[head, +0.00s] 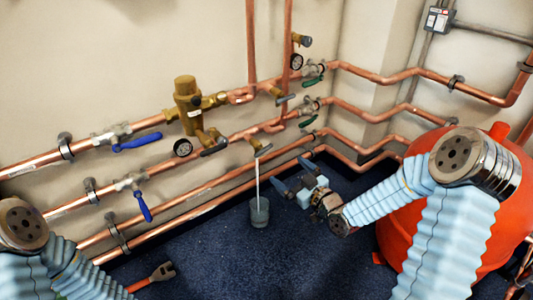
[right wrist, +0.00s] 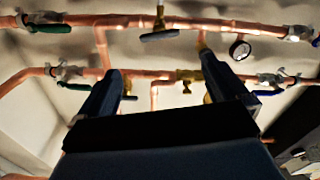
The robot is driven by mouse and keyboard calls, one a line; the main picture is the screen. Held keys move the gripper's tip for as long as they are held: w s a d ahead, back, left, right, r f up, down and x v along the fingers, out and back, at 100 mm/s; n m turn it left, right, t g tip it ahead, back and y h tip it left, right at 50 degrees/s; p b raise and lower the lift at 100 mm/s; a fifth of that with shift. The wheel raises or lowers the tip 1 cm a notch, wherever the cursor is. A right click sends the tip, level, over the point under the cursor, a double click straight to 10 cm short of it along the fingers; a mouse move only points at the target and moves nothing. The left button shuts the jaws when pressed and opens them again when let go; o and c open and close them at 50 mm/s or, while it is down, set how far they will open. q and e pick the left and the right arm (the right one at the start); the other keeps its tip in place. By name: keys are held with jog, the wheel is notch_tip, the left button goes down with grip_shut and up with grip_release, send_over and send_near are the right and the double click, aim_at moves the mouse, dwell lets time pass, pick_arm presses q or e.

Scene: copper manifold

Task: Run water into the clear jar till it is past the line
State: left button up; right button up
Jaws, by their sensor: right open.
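The clear jar (head: 259,212) stands upright on the dark blue floor below a brass drain tap (head: 262,150) with a grey lever. A thin pale stream (head: 257,180) runs from the tap down into the jar. The line and the water level are too small to tell. My right gripper (head: 291,176) is open and empty, to the right of the stream and apart from the jar. In the right wrist view its two dark fingers (right wrist: 160,66) are spread below the pipes. My left gripper is out of view; only my left arm shows at lower left.
Copper pipes with blue-handled valves (head: 137,141), green-handled valves (head: 310,121) and gauges (head: 182,147) run along the wall. A red tank (head: 400,215) stands at right. A red-handled wrench (head: 160,273) lies at lower left. The floor before the jar is clear.

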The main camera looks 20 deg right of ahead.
aim_at(265, 152)
dwell(0.3)
jog(key=x, duration=1.4)
jog(key=shift+d+f, duration=0.1)
jog(key=shift+f, duration=0.2)
jog(key=shift+c, duration=0.2)
jog(key=c, duration=1)
jog(key=shift+f+m+b, duration=0.15)
jog(key=shift+m+b, duration=0.5)
jog(key=shift+m, duration=0.95)
